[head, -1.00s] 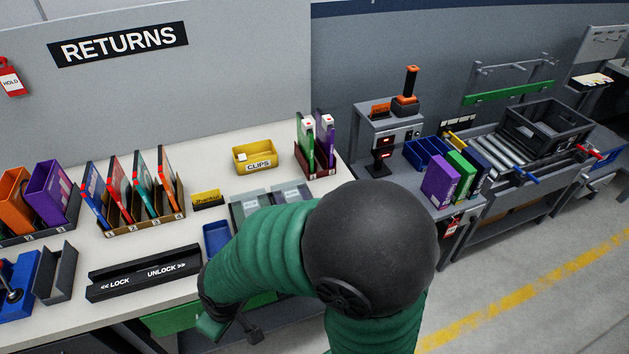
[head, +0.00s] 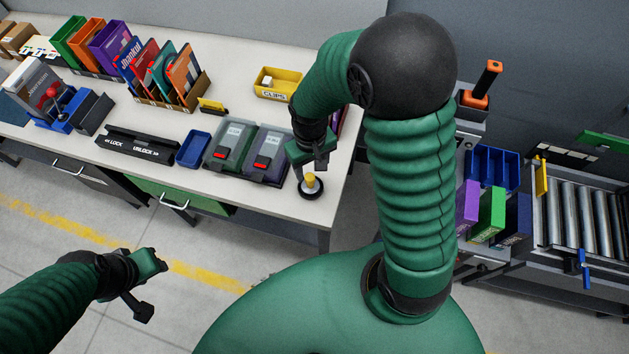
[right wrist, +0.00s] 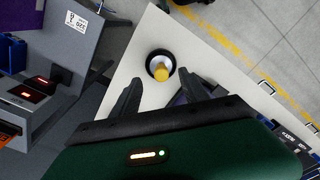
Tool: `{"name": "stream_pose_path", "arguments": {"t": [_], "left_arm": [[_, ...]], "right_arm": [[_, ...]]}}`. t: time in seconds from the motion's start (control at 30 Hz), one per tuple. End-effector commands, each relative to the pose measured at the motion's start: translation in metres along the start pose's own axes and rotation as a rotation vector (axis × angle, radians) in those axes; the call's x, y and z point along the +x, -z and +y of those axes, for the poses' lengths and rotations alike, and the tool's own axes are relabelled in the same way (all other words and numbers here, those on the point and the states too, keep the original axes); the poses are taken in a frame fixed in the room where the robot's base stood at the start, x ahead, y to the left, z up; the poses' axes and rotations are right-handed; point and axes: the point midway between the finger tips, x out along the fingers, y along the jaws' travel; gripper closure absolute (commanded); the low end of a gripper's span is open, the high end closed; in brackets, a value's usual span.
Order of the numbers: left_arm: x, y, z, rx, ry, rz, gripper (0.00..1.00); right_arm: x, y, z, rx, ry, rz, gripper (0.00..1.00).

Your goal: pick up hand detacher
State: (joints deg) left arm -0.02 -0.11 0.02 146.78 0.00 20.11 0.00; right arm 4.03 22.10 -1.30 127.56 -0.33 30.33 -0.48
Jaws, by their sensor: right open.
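A small round device with a yellow knob on a black and white base (head: 311,185) stands upright near the right front corner of the white desk. I take it as the hand detacher; no label on it shows. My right gripper (head: 313,162) is just above it, pointing down, open and empty. In the right wrist view the yellow knob (right wrist: 161,73) shows just beyond and between the spread fingertips (right wrist: 163,90), with no visible contact.
Two lidded grey bins (head: 246,150) and a blue tray (head: 194,149) lie left of the device. A yellow clips bin (head: 278,83) stands behind. A black lock/unlock bar (head: 139,145) lies farther left. The desk edge is close by the device; a roller conveyor (head: 585,215) stands at right.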

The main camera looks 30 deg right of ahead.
Motion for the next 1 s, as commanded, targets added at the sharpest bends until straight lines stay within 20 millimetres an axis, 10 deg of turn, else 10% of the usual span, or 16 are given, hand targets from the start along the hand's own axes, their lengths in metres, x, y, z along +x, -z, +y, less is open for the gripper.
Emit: {"name": "stream_pose_path", "arguments": {"t": [0.5, 0.73, 1.0], "left_arm": [[-0.007, 0.003, 0.000, -0.001, 0.000, 0.001, 0.64], [-0.007, 0.002, 0.000, 0.000, 0.000, 0.001, 0.64], [-0.007, 0.002, 0.000, 0.000, 0.000, 0.001, 0.64]], "right_arm": [[0.082, -0.003, 0.011, 0.002, 0.012, 0.000, 0.48], [0.087, 0.001, 0.011, 0.001, 0.011, 0.001, 0.48], [0.086, 0.000, 0.009, 0.000, 0.009, 0.001, 0.80]]}}
